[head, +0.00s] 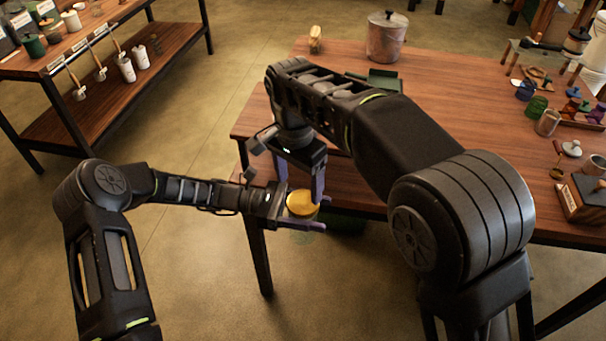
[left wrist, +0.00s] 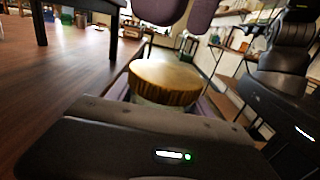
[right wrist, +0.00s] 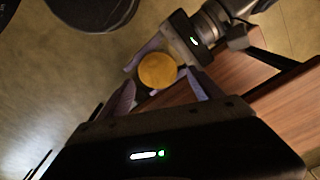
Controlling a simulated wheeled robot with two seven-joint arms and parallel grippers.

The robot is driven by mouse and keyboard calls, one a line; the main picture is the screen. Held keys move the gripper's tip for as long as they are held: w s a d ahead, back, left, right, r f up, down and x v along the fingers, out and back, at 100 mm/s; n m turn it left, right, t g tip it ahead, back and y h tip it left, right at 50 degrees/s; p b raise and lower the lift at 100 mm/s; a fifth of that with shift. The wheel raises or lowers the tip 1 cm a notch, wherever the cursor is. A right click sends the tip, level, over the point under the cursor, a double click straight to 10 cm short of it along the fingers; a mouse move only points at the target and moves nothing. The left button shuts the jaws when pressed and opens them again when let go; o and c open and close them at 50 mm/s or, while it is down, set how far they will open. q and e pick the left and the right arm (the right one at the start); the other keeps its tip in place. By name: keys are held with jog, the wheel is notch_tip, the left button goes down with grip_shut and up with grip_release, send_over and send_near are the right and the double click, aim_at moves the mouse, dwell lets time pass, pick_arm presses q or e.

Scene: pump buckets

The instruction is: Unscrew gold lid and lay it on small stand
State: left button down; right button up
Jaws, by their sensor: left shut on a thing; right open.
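The gold lid (head: 302,203) sits on a jar held in front of the table. In the left wrist view the ridged lid (left wrist: 165,82) faces up, with a pale strip of the jar (left wrist: 150,102) below it. My left gripper (head: 306,208) is shut on the jar, its fingers around the sides under the lid. My right gripper (head: 300,180) points down over the lid, open, its fingers apart. In the right wrist view the round lid (right wrist: 157,70) lies just beyond its fingertips (right wrist: 160,92). I cannot tell which item is the small stand.
The wooden table (head: 465,110) is behind my arms. It bears a metal pot (head: 387,38), a green object (head: 384,79) partly hidden by my right arm, a wooden block with a dark top (head: 585,197), and several small jars at right. A shelf (head: 130,75) stands at far left.

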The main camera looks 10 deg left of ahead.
aim_at(303, 201)
jog(key=shift+w+d+r+m, duration=0.15)
jog(key=shift+d+r+m, duration=0.05)
jog(key=shift+r+m, duration=0.4)
jog(key=shift+w+d+r+m, duration=0.1)
jog(key=shift+d+r+m, duration=0.1)
jog(key=shift+r+m, duration=0.4)
jog(key=shift+d+r+m, duration=0.15)
jog(key=shift+r+m, duration=0.05)
jog(key=shift+m, duration=0.1)
jog(key=shift+s, duration=0.15)
jog(key=shift+f, duration=0.1)
jog(key=shift+f, duration=3.95)
jog(key=shift+c, duration=0.2)
